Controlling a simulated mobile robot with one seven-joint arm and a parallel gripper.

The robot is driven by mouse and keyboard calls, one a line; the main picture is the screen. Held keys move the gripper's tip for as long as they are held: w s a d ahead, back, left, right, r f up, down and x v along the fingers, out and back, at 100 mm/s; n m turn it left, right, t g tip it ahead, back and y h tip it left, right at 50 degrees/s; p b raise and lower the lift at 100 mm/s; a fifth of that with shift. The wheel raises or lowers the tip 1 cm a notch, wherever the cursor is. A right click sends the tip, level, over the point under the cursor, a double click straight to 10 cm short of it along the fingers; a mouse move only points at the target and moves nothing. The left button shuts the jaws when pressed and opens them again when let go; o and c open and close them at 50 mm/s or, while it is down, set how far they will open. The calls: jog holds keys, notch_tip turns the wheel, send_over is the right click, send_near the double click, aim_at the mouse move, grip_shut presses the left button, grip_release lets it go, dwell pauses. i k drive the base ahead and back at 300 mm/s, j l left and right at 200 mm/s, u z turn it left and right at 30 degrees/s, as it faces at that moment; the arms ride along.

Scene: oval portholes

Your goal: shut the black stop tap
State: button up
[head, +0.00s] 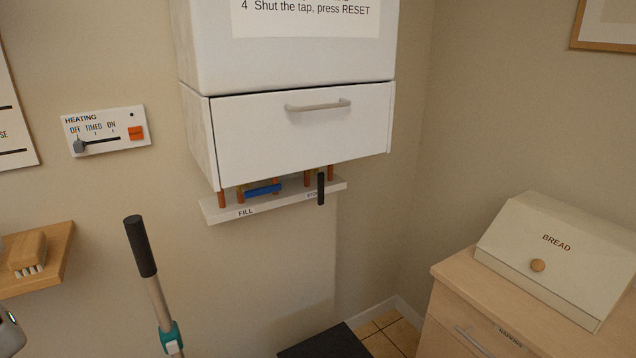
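The black stop tap (321,188) is a dark lever at the right end of a white pipe board (275,203) under the white cabinet. Its lever hangs straight down, across the board's front edge. The board's label beside it is partly hidden and reads like "STOP". A blue lever tap (263,190) lies level, along the board, above the label FILL. Copper pipes rise from the board into the cabinet. My gripper does not show; a grey and white rounded part at the lower left edge may be mine, but I cannot tell.
The cabinet's lower flap (300,135) is shut, with a notice above. A pole with a black grip (140,246) stands at left front. A brush shelf (45,262) is far left, a heating control (105,130) above. A bread bin (560,255) sits on a wooden unit at right.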

aim_at(320, 175)
jog(key=i+l+u, duration=0.15)
jog(key=l, duration=0.2)
jog(key=i+l+u, duration=0.1)
jog(key=l, duration=0.25)
jog(key=i+l+u, duration=0.2)
jog(key=i+l, duration=0.15)
